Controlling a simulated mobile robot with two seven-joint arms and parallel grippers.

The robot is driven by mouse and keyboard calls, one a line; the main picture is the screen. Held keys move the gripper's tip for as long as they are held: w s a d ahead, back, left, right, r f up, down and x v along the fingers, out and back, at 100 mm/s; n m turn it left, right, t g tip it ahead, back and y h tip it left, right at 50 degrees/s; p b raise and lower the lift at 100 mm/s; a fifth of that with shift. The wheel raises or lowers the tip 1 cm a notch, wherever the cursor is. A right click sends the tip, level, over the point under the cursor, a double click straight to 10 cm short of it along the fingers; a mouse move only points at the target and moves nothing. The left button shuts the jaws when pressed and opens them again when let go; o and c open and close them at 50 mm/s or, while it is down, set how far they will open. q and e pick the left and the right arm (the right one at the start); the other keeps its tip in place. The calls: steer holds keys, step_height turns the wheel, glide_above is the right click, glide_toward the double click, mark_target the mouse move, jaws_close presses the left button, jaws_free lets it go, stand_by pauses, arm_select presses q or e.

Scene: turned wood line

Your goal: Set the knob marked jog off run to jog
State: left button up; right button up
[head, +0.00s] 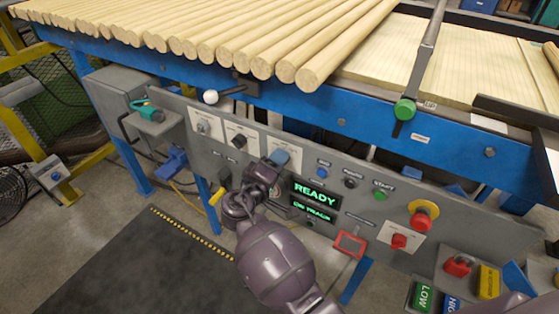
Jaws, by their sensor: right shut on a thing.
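The grey control panel (330,215) runs along the front of the blue frame. Two white plates with knobs, a left knob (203,127) and a middle knob (240,139), stand clear of my arm. My right gripper (274,165) is at a third white plate (290,148), shut on what seems to be its knob. The gripper hides most of that knob, so its pointing direction cannot be seen. The plate lettering is too small to read, so I cannot confirm which knob is marked jog off run. My left gripper is not in view.
A green READY display (315,194) is close right of my gripper. Further right are a blue button (323,163), a green button (380,195), a red emergency stop (425,213) and a red knob (399,241). A white-balled lever (211,97) sticks out above the panel. Wooden rods (200,35) lie above.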

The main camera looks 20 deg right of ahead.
steer(key=shift+r+n+p, duration=0.1)
steer(key=shift+n+p, duration=0.3)
steer(key=shift+n, duration=0.9)
steer(key=o, duration=0.8)
steer(key=shift+o, duration=0.6)
